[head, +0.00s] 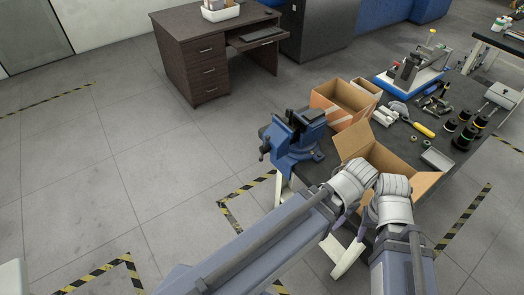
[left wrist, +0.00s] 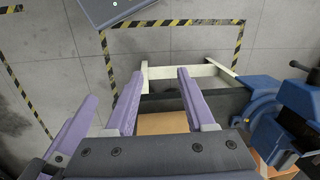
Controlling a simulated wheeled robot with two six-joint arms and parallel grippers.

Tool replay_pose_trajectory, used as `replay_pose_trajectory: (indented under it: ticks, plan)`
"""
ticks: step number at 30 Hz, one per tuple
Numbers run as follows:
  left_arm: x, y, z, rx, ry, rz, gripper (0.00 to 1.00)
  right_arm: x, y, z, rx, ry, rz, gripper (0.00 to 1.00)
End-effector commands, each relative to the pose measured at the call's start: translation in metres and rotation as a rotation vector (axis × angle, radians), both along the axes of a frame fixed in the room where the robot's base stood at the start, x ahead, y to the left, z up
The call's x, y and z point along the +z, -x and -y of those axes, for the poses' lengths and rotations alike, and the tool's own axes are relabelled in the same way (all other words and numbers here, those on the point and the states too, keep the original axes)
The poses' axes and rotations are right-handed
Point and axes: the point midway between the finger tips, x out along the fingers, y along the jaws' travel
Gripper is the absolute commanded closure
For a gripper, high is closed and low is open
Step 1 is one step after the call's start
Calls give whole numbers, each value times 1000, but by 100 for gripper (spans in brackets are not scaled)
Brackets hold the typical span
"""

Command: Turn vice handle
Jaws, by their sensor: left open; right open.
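The blue vice (head: 294,138) is clamped at the left corner of the dark workbench, with dark jaws on top. Its dark handle (head: 264,146) sticks out at the vice's left side. The vice also shows at the right edge of the left wrist view (left wrist: 268,122), partly cut off. My left gripper (left wrist: 161,76) is open with its purple fingers apart and nothing between them. It is left of the vice in that view, over the bench edge, not touching it. My right gripper (head: 364,222) is open and mostly hidden by my arms near the bench's front edge.
An open cardboard box (head: 410,180) stands right beside my wrists, and another (head: 342,100) stands behind the vice. Tools, spools and a yellow-handled screwdriver (head: 424,130) lie farther right on the workbench (head: 398,141). The floor left of the vice is clear.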

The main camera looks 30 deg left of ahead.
Motion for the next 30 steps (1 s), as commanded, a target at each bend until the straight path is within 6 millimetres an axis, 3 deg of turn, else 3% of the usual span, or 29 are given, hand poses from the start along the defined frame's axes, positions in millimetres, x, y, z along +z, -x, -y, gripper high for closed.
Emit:
replay_pose_trajectory:
  ticks: [2,5,8,17,23,26,30]
  plan:
    - [0,0,0,0,0,0,46,0,0,0,0,0,0,50]
    - [-3,-1,-1,8,5,-1,54,-3,0,0,0,0,0,50]
    - [-20,-7,-4,81,47,-8,54,-19,0,0,0,0,0,50]
    - [-107,-62,-42,711,432,-87,54,-119,0,0,0,0,0,50]
    - [-140,-107,-95,1160,739,-160,54,-185,0,0,0,0,0,50]
    - [-151,-127,-133,1367,904,-205,54,-218,0,0,0,0,0,50]
    - [-159,-148,-199,1628,1156,-279,54,-264,0,0,0,0,0,50]
